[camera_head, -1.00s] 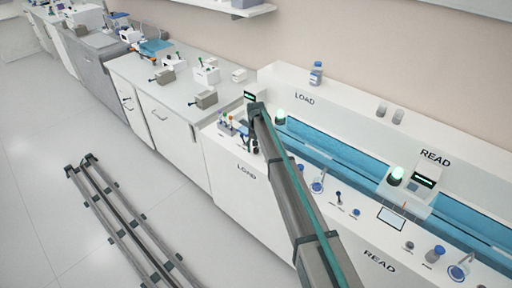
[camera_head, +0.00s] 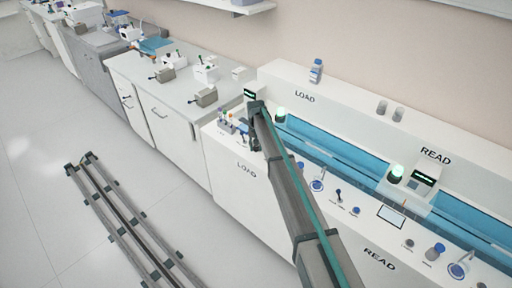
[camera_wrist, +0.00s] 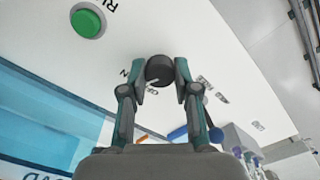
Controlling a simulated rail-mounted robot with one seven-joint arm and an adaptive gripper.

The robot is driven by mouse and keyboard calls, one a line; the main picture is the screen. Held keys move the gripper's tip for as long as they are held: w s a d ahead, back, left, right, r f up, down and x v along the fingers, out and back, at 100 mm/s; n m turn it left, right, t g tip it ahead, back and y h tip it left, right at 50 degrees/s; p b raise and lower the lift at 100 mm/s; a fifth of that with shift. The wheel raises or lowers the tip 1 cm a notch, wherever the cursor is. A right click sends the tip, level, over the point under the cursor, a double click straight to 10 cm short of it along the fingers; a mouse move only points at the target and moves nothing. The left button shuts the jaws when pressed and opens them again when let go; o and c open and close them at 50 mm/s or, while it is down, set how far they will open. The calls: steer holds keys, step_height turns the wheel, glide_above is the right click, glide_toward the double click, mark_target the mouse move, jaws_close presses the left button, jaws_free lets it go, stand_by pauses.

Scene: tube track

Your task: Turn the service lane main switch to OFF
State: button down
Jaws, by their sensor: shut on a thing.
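In the wrist view a dark round knob (camera_wrist: 159,69) stands on a white panel (camera_wrist: 215,35). My gripper (camera_wrist: 160,74) is shut on this knob, one finger on each side. Small lettering shows on the panel by both fingers, partly covered; what looks like "ON" is at the left. I cannot read the knob's pointing direction. In the head view my gripper (camera_head: 254,143) is at the left end of the LOAD bench (camera_head: 228,170), and my arm hides the knob there.
A green button (camera_wrist: 88,22) is left of the knob. A blue track (camera_wrist: 40,115) runs along the left. Blue-handled items (camera_wrist: 178,133) lie near the right finger. In the head view, a lit green dome (camera_head: 280,113) and small bench items (camera_head: 228,123) are close to my arm.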

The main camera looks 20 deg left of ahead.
mark_target(256, 147)
steer(key=n+b, duration=0.3)
steer(key=n, duration=0.1)
steer(key=shift+f, duration=0.1)
steer(key=shift+n+b, duration=1.1)
steer(key=shift+n, duration=1.1)
steer(key=c, duration=0.9)
jaws_free()
steer(key=shift+o, duration=0.2)
steer(key=shift+r, duration=0.2)
step_height(256, 147, up, 12)
